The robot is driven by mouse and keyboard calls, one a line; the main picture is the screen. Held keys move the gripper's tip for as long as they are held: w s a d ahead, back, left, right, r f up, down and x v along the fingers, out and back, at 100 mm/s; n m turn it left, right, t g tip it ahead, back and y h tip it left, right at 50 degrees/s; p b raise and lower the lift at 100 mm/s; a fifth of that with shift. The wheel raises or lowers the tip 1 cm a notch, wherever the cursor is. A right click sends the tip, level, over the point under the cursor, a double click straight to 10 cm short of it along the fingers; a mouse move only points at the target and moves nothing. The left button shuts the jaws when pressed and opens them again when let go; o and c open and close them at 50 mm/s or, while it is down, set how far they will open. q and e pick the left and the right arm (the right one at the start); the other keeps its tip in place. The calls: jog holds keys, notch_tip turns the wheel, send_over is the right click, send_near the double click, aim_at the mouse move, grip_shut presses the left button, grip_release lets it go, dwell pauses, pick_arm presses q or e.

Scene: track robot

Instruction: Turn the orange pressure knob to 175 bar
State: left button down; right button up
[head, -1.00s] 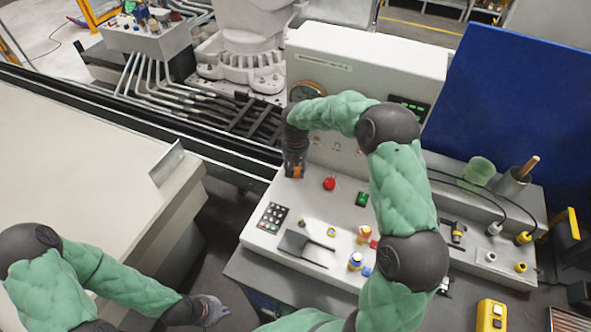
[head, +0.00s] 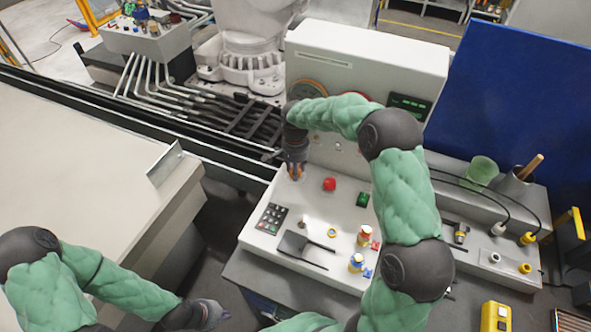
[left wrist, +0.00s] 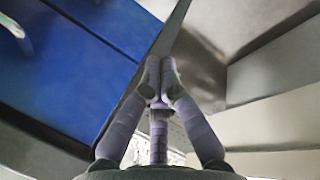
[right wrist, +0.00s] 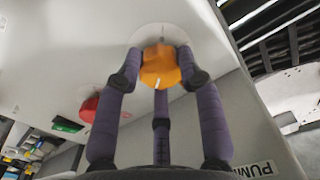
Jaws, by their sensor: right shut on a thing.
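The orange pressure knob (right wrist: 160,66) sits on a pale round plate on the white console, with a small white mark on its edge. My right gripper (right wrist: 161,79) is shut on it, fingers on both sides and one below. In the head view, my right gripper (head: 295,171) is at the console's upper left and mostly covers the knob. A round gauge (head: 308,88) behind my right arm is partly hidden, and its reading is too small to tell. My left gripper (left wrist: 158,75) is shut and empty, low beside the console in the head view (head: 214,313).
A red button (head: 329,184) and a green switch (head: 363,199) are right of the knob. A keypad (head: 271,218), a dark plate (head: 296,243) and several small knobs lie nearer the front. A pale table (head: 80,150) stands left, with a gap before the console.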

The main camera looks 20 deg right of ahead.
jog(key=shift+s+a+f+m, duration=0.1)
jog(key=shift+m, duration=1.5)
jog(key=o, duration=1.2)
jog(key=shift+c, duration=0.2)
